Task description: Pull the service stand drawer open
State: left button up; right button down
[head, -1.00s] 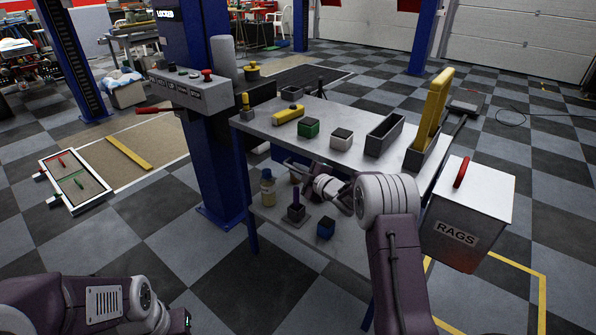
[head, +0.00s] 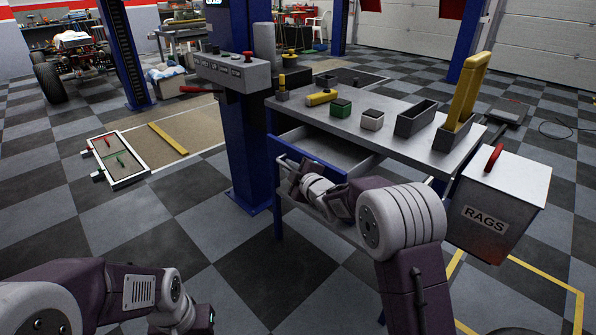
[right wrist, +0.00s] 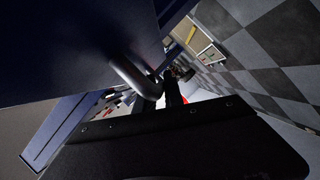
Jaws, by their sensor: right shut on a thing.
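The service stand (head: 395,135) has a grey top and blue legs. Its drawer (head: 335,150) is pulled out under the top, with a blue front and a grey inside that looks empty where it shows. My right gripper (head: 290,176) is at the drawer front, shut on its handle; the arm partly hides the grip. In the right wrist view the handle (right wrist: 135,80) is a rounded grey bar running to the dark fingers (right wrist: 174,92). My left arm reaches in at the lower left, its gripper outside the picture.
On the top stand a yellow piece (head: 321,97), a green block (head: 341,108), a white block (head: 372,120) and bins. The rags bin (head: 505,200) hangs at the right end. A blue post with a control box (head: 232,72) stands at left. Floor in front is clear.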

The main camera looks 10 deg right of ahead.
jog(key=shift+s+a+f, duration=0.1)
jog(key=shift+s+a, duration=0.15)
jog(key=c, duration=1.5)
grip_release()
jog(key=shift+o, duration=0.2)
jog(key=p+v, duration=0.1)
jog(key=v, duration=0.8)
